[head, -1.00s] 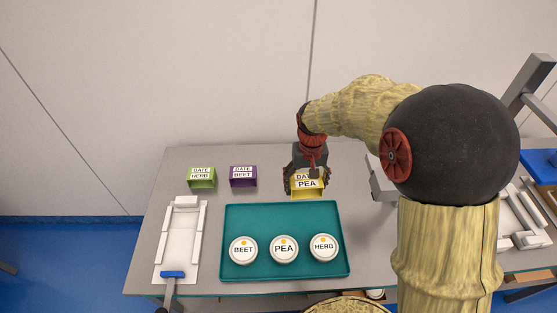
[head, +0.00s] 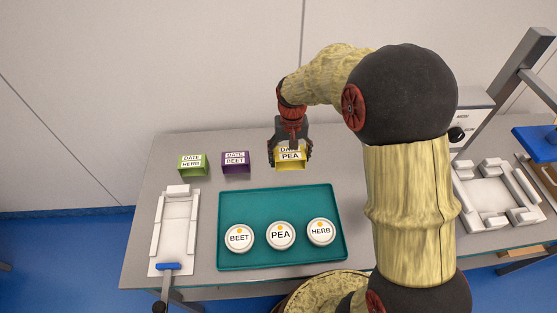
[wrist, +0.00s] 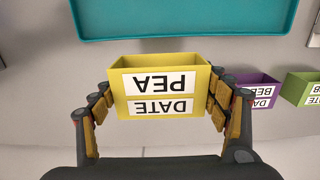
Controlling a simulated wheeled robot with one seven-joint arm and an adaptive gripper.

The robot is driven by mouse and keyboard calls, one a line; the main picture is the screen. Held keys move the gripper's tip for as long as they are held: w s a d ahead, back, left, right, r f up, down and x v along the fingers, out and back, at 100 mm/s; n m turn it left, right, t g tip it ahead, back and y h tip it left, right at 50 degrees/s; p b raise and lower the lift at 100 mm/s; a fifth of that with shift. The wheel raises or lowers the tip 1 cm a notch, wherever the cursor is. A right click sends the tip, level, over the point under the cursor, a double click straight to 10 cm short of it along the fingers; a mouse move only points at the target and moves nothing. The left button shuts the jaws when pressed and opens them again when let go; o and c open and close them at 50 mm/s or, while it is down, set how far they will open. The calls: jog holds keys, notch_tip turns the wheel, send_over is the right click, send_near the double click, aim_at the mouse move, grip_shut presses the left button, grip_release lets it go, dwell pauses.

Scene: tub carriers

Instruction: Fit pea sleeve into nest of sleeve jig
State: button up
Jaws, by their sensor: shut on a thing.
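The pea sleeve (head: 290,163) is a yellow open-ended box with a white DATE PEA label. My gripper (head: 290,152) is shut on it by its two sides, and it seems to be held above the back of the table. In the wrist view the sleeve (wrist: 160,80) sits level between the finger pads, its label upside down. Two white fixtures are in view: a long one (head: 174,235) with a blue-ended lever at the left, and a squarish one (head: 492,198) with raised blocks at the right. I cannot tell for certain which is the sleeve jig.
A green herb sleeve (head: 192,165) and a purple beet sleeve (head: 236,162) stand left of my gripper. A teal tray (head: 335,258) in front holds beet (head: 239,238), pea (head: 281,235) and herb (head: 320,231) tubs. A grey post (head: 515,85) rises at the right.

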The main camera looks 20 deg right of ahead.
jog(key=w+f, duration=0.2)
jog(key=w+f+b, duration=0.1)
jog(key=w+f, duration=0.1)
jog(key=w+a+f, duration=0.1)
jog(key=w+f, duration=0.1)
jog(key=w, duration=0.1)
jog(key=shift+a+f, duration=0.1)
jog(key=shift+w+f+b, duration=0.15)
jog(key=shift+f+b, duration=0.15)
jog(key=shift+w+a+f, duration=0.1)
jog(key=shift+w+f, duration=0.05)
jog(key=shift+f, duration=0.65)
jog(key=shift+w+f, duration=0.15)
jog(key=shift+f, duration=0.6)
jog(key=shift+f, duration=0.25)
jog(key=o, duration=0.9)
jog(key=shift+b, duration=0.45)
